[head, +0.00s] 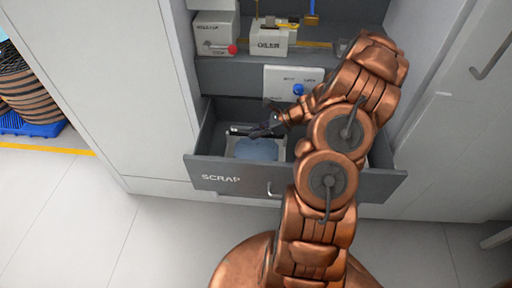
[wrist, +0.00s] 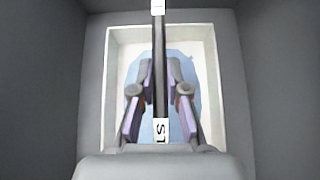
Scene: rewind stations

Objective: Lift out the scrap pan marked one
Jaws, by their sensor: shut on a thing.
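The scrap pan (wrist: 112,70) is a white tray with a pale blue sheet-like thing (wrist: 204,68) in it. In the head view the pan (head: 230,149) sits inside the left part of the open drawer. A dark bar handle (wrist: 160,60) runs across above the pan, with a white tag reading "S1" (wrist: 161,131) near one end and another tag, cut off, at the far end. My gripper (wrist: 160,88) has its fingers on both sides of the bar and is shut on it. In the head view my gripper (head: 262,129) is over the pan.
The grey drawer marked SCRAP (head: 205,172) stands open, its walls close around the pan. My arm hides much of its right part. Above are a shelf with an oiler box (head: 266,43), a white box (head: 214,32) and a panel with a blue knob (head: 298,89).

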